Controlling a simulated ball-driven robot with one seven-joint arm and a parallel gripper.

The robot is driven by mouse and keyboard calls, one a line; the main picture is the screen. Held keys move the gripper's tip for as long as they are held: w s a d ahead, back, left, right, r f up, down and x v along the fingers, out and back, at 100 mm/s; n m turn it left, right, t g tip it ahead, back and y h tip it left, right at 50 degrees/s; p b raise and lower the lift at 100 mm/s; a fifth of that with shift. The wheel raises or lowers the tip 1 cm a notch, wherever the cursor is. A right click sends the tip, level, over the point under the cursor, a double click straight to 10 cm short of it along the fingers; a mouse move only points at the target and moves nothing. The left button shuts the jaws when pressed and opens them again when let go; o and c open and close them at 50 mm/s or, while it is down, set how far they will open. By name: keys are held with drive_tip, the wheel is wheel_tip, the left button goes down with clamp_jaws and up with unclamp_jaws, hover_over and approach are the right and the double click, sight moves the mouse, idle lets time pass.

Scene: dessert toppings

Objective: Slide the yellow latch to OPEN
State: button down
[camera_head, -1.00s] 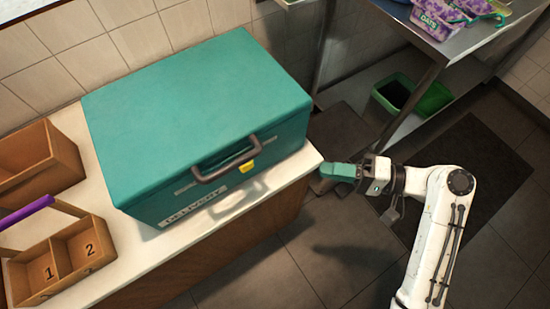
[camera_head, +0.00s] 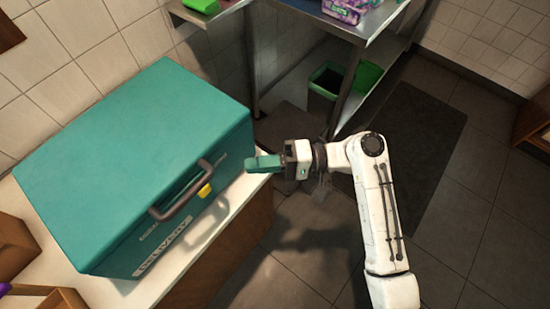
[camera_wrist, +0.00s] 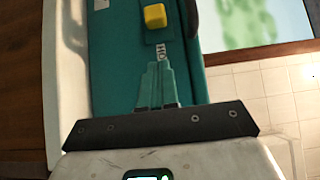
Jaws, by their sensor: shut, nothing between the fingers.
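The yellow latch (camera_head: 205,190) sits on the front face of the teal delivery box (camera_head: 130,150), just beside its dark handle (camera_head: 180,195). In the wrist view the yellow latch (camera_wrist: 155,16) shows ahead of the fingertips, on a teal plate, with small lettering partly visible below it. My gripper (camera_head: 250,163) is to the right of the box, above the counter's right end, pointing left. In the wrist view my gripper (camera_wrist: 157,68) has its teal fingers together with nothing between them. It appears apart from the latch.
The box stands on a pale counter (camera_head: 200,236) with a wooden front. Wooden crates (camera_head: 12,243) are at the left edge. A metal table (camera_head: 335,18) and a green-rimmed bin (camera_head: 325,80) are at the back right. The floor at the right is open.

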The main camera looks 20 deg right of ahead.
sight(203, 189)
drive_tip(key=s+a+p, duration=0.1)
drive_tip(key=a, duration=0.6)
drive_tip(key=shift+s+p, duration=0.3)
drive_tip(key=shift+p, duration=0.05)
drive_tip(key=s+a+p, duration=0.1)
drive_tip(key=s+a, duration=0.2)
drive_tip(key=a, duration=0.2)
drive_tip(key=shift+s+a, duration=0.15)
drive_tip(key=shift+s, duration=0.2)
drive_tip(key=shift+w, duration=0.1)
